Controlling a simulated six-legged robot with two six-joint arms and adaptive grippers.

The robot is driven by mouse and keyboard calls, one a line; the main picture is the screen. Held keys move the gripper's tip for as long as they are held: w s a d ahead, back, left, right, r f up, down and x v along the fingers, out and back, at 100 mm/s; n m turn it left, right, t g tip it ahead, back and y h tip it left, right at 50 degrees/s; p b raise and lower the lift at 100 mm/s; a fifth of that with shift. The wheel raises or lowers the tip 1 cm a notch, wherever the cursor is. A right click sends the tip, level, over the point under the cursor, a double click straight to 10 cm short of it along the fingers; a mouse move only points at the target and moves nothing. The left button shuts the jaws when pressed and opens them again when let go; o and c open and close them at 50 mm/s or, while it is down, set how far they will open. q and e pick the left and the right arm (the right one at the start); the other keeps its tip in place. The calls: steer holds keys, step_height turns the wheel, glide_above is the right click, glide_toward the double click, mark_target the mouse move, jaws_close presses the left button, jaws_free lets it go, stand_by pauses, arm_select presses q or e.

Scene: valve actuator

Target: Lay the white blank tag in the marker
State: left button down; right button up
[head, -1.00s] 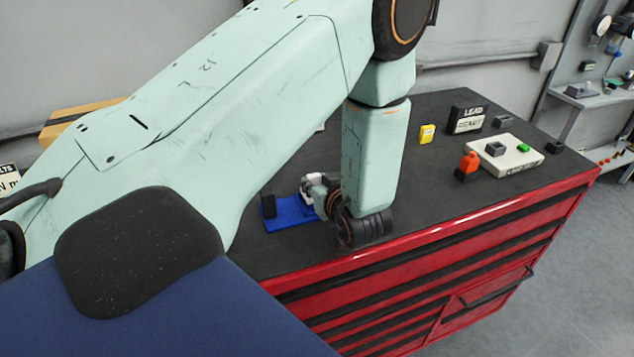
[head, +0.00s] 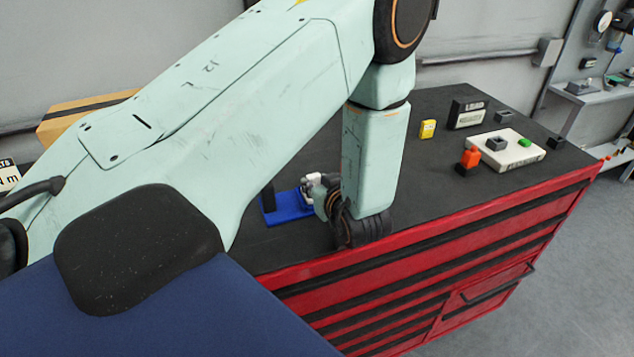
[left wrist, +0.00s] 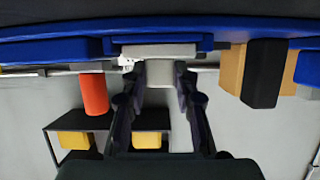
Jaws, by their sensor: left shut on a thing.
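My left gripper (head: 312,192) is at the right side of the blue marker base (head: 284,210) on the dark bench top, partly hidden by my own wrist. A small white piece (head: 313,179) shows beside the fingers; I cannot tell there whether it is the tag. In the left wrist view, the two dark fingers (left wrist: 160,85) are closed around a pale piece, the white tag (left wrist: 158,75). The blue base (left wrist: 220,24) spans the top there, with a grey-white block (left wrist: 158,50) just below it. I cannot tell whether the tag touches the base. My right gripper is not in view.
A black block (head: 268,197) stands at the base's left end. A yellow block (head: 428,129), a labelled black-and-white box (head: 467,114), an orange-red piece (head: 469,161) and a white plate (head: 517,153) with small blocks stand further right. The bench's red front edge is close.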

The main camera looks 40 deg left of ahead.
arm_select(q)
steer(key=shift+f, duration=0.3)
steer(key=c, duration=0.9)
jaws_free()
steer(key=shift+c, duration=0.2)
steer(key=v, duration=0.6)
steer(key=shift+d+r, duration=0.2)
steer(key=shift+r, duration=0.05)
steer(key=shift+s+d+r, duration=0.1)
steer(key=shift+s+d, duration=0.2)
steer(key=shift+d, duration=0.1)
